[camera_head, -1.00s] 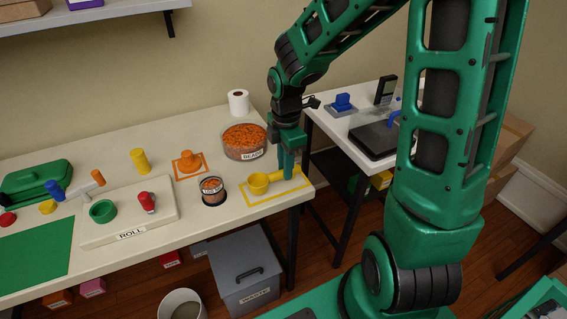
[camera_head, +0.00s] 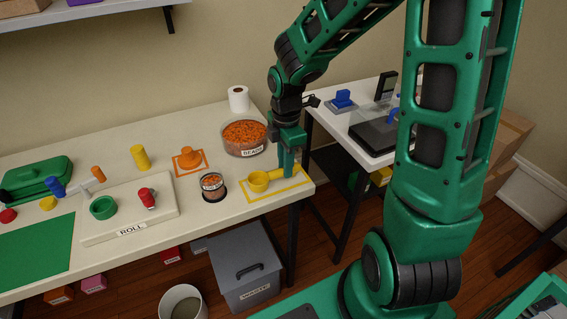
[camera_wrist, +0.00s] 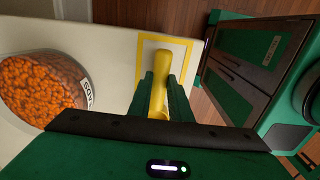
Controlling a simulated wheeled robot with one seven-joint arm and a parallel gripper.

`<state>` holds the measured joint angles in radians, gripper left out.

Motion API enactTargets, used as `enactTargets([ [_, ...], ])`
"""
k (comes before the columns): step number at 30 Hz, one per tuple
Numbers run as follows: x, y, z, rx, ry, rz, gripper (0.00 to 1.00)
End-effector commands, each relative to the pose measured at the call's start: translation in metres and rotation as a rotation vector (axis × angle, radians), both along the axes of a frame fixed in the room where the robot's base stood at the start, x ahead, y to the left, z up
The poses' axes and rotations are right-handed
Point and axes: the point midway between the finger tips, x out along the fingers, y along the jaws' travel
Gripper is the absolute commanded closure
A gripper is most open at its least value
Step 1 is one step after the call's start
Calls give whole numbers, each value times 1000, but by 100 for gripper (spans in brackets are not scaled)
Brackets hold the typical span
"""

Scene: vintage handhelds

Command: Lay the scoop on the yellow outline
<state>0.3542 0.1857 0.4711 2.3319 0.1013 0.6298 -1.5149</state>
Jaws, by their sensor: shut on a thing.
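The yellow scoop (camera_head: 260,181) is at the table's right end, over the yellow outline (camera_head: 250,199). Its cup points left in the head view. My gripper (camera_head: 288,172) is shut on the scoop's handle, pointing down. In the wrist view the scoop's handle (camera_wrist: 158,97) sits between my two green fingers (camera_wrist: 160,105), and the outline (camera_wrist: 141,62) shows around the far part of it. The scoop lies within the outline or just above it; I cannot tell whether it touches the table.
A bowl of orange beads (camera_head: 244,138) stands behind the scoop, close to my gripper. A small jar of beads (camera_head: 212,187) stands to the left. The table's right edge is close by. A grey waste bin (camera_head: 245,265) is on the floor below.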

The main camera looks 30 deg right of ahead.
Motion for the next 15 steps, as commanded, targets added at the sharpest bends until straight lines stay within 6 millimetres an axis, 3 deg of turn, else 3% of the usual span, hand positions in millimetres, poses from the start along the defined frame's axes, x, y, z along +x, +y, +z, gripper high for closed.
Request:
enactTargets([
  [6,0,0,-4,0,0,0,100],
  [7,0,0,-4,0,0,0,75],
  [9,0,0,-3,0,0,0,60],
  [15,0,0,-3,0,0,0,60],
])
